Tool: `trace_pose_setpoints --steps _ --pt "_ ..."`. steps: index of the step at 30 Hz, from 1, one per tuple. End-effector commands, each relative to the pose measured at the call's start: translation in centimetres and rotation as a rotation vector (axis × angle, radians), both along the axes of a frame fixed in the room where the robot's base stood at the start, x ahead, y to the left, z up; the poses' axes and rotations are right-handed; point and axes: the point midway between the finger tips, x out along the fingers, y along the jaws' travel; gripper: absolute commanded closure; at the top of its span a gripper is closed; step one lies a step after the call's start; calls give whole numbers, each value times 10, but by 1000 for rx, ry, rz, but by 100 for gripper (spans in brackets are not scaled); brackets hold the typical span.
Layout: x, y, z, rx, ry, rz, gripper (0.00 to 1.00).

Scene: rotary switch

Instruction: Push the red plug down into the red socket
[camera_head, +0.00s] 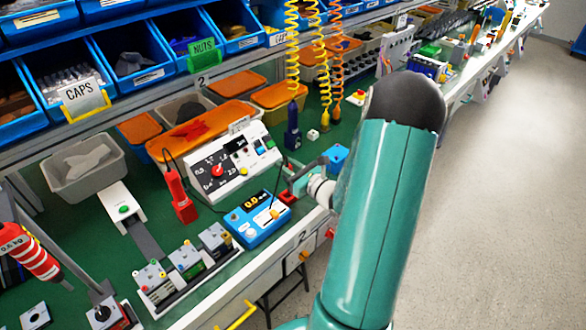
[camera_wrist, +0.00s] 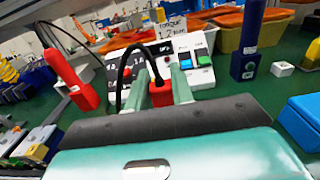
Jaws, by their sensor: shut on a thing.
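My gripper (camera_wrist: 161,88) is shut on a red plug (camera_wrist: 160,94), which sits between its two grey-green fingers. A black cable rises from the plug and arches to the left in the wrist view. In the head view my gripper (camera_head: 294,184) is over the bench's front part, just right of the blue meter (camera_head: 258,222), with the red plug (camera_head: 287,198) low at its fingers. I cannot make out a red socket for certain, nor whether the plug touches anything below. A red probe-like tool (camera_head: 180,197) stands left of the meter.
A white sloped panel (camera_head: 236,160) with knobs and switches stands behind the meter. A dark blue tool (camera_wrist: 250,40), a small white block (camera_wrist: 283,68) and a blue box (camera_wrist: 302,118) are to the right.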

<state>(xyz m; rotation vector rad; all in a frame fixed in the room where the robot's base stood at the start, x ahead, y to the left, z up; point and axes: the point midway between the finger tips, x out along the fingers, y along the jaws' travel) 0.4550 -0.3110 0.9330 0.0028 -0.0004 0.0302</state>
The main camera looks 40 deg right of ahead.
Motion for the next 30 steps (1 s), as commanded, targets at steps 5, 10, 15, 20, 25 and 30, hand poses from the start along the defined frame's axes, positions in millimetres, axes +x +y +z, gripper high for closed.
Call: trace_pose_setpoints --steps 5,10,15,20,25,30 --pt "0 -3 0 0 0 -2 100" --pt "0 -3 0 -1 1 -2 100" --pt "-1 -4 -8 2 2 -2 100" --pt "0 -4 -22 2 2 -2 100" --pt "0 -4 -37 1 1 -1 100" --pt "0 -3 -51 1 2 -1 100"
